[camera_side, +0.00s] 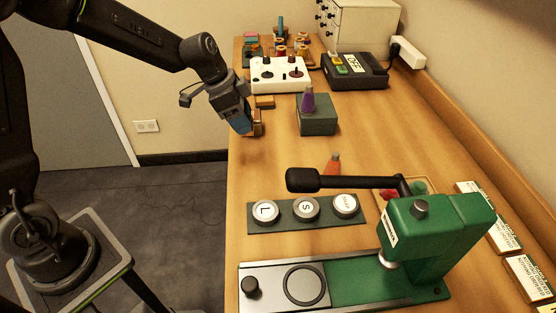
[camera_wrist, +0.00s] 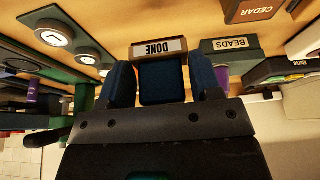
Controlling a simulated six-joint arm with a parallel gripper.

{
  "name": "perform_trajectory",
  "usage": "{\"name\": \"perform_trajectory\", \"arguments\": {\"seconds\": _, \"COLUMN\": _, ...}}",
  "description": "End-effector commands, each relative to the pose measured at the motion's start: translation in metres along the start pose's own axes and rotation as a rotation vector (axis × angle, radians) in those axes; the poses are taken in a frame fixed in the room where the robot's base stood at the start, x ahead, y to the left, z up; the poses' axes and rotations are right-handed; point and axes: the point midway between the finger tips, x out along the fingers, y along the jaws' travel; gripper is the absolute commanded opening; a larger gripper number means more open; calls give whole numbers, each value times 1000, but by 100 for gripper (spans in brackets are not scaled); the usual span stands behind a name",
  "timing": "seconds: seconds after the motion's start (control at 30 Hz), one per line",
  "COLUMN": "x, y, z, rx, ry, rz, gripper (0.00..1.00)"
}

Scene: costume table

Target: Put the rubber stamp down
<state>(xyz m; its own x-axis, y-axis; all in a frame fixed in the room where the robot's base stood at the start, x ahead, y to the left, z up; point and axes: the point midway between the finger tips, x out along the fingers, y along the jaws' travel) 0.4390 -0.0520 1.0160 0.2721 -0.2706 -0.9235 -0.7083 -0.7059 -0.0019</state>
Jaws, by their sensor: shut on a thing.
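My gripper (camera_side: 243,126) is over the left edge of the table, shut on the rubber stamp. The stamp's wooden block (camera_side: 257,123) shows just beyond the fingertips in the side view. In the wrist view the stamp's block, with a white label reading DONE (camera_wrist: 160,48), lies past the fingers, and a dark blue part (camera_wrist: 162,84) sits between the two fingers of my gripper (camera_wrist: 163,80). The stamp's underside is hidden, and I cannot tell whether it touches the table (camera_side: 205,160).
A wooden block labelled CEDAR (camera_wrist: 252,9) and a grey-green BEADS box (camera_side: 317,123) with a purple cone stand close by. A white control box (camera_side: 279,77) is behind. Round buttons (camera_side: 306,208) and a green press (camera_side: 430,235) are in front. Bare tabletop lies between.

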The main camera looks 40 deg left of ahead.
Motion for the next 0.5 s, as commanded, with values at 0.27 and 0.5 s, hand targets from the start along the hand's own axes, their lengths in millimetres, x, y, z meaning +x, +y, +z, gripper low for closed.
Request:
{"name": "perform_trajectory", "arguments": {"seconds": 0.27, "x": 55, "y": 32, "z": -35, "rx": 4, "ry": -1, "rz": 4, "gripper": 35}}
{"name": "perform_trajectory", "arguments": {"seconds": 0.5, "x": 76, "y": 43, "z": -49, "rx": 0, "ry": 0, "rz": 1, "gripper": 35}}
